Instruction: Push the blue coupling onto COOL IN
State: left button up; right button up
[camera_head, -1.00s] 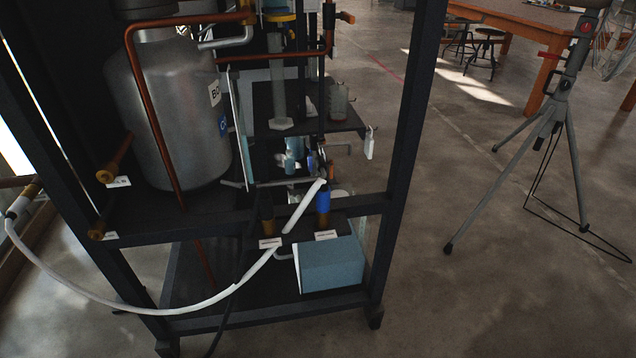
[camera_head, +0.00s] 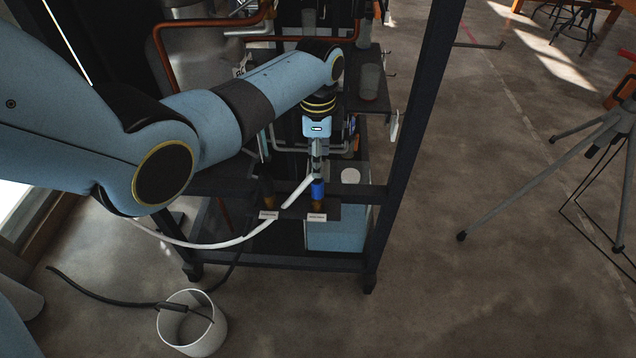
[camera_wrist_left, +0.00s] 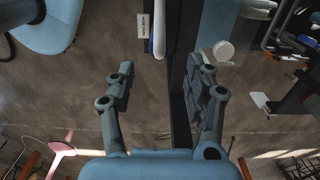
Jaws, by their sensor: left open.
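The blue coupling (camera_head: 318,188) stands upright at a brass fitting (camera_head: 317,202) on the rack's lower front rail, above a small white label (camera_head: 316,217) too small to read. I cannot tell how far it is seated. A white hose (camera_head: 298,192) runs from beside it down to the left. My left gripper (camera_head: 316,168) points down just above the coupling, open and empty. In the left wrist view its fingers (camera_wrist_left: 162,88) are spread, with a blue and white rounded piece (camera_wrist_left: 158,42) beyond them, probably the coupling and hose. My right gripper is not in view.
A second brass fitting (camera_head: 267,202) with its own label (camera_head: 268,215) is to the left. The dark rack post (camera_head: 405,130) stands close on the right. A light blue box (camera_head: 345,232) sits below. A white bucket (camera_head: 192,325) and tripod (camera_head: 590,150) stand on the floor.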

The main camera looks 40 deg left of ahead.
aim_at(318, 180)
pick_arm(q)
jog(key=shift+f+b, duration=0.4)
jog(key=shift+f, duration=0.05)
notch_tip(318, 180, down, 8)
jog(key=b, duration=0.7)
jog(key=shift+r, duration=0.15)
jog(key=shift+f+b, duration=0.35)
jog(key=shift+f, duration=0.35)
jog(key=shift+r, duration=0.1)
jog(key=shift+p, duration=0.3)
grip_shut()
